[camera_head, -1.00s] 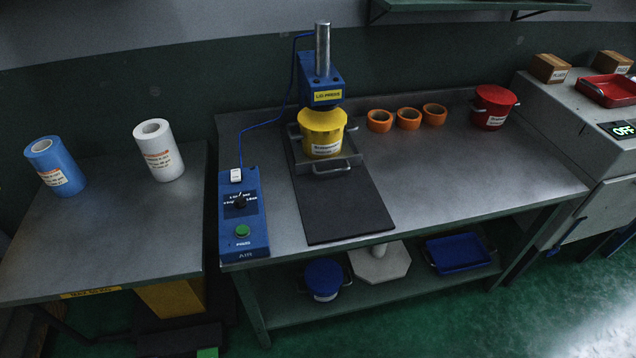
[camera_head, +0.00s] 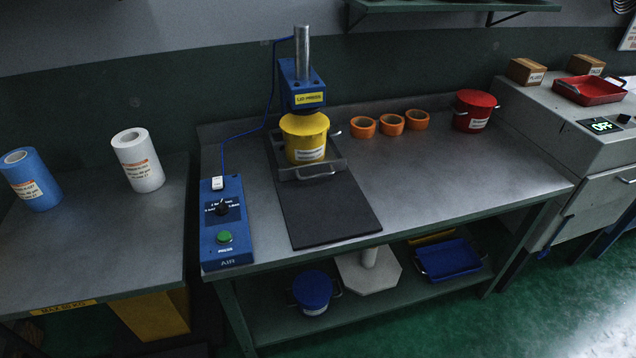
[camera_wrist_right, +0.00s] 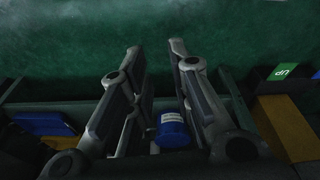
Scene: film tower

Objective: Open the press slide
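The lid press (camera_head: 303,85) is a blue head on a metal column at the back of the bench. Under it a yellow bucket with a yellow lid (camera_head: 305,138) stands on the press slide (camera_head: 318,172), a grey tray with a front handle (camera_head: 317,174). The slide sits at the back end of a dark base plate (camera_head: 325,210), beneath the head. My right gripper (camera_wrist_right: 160,52) shows in the right wrist view with its fingers apart and nothing between the tips. Neither gripper shows in the head view.
A blue control box (camera_head: 224,222) with a green button stands left of the plate. Orange tape rolls (camera_head: 391,121) and a red bucket (camera_head: 474,111) are to the right. A blue-lidded bucket (camera_head: 312,290) and blue tray (camera_head: 449,259) sit on the lower shelf. The front of the plate is clear.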

